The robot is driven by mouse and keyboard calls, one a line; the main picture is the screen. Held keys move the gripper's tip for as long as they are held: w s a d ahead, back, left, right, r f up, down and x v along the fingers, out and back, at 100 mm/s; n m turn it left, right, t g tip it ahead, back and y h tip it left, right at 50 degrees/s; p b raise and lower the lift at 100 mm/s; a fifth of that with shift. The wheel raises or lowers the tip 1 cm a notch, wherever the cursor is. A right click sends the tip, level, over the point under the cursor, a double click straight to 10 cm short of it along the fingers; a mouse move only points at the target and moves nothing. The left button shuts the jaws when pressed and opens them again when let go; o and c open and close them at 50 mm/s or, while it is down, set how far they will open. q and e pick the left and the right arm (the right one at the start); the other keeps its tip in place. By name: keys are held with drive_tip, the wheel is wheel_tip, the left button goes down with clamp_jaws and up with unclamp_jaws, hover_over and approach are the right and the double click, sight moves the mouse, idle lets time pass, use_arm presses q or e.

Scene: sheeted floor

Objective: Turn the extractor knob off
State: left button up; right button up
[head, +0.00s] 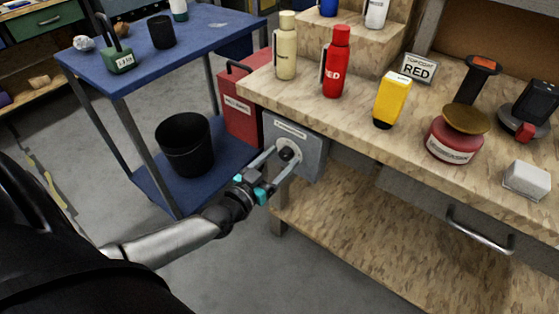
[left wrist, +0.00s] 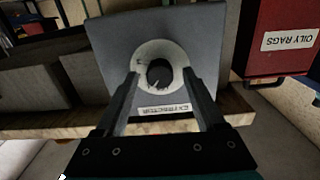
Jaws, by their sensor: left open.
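The extractor box (head: 310,156) is a grey panel fixed below the bench top's near left corner, with a label along its upper edge. Its black knob (head: 287,153) sits on a pale round plate. In the left wrist view the knob (left wrist: 159,73) lies straight ahead, between and beyond the fingertips, and the label (left wrist: 165,109) appears upside down. My left gripper (head: 280,158) is open, its two fingers on either side of the knob; it also shows in the left wrist view (left wrist: 160,85). I cannot tell whether the fingers touch the knob. My right gripper is not in view.
A red oily rags bin (head: 243,105) stands left of the box. A blue cart (head: 150,60) holds a black bucket (head: 185,146) on its lower shelf. Bottles, including a red one (head: 336,62), and a jar (head: 455,138) stand on the bench (head: 300,100).

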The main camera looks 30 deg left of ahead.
use_arm(q)
clamp_jaws()
idle(0.6)
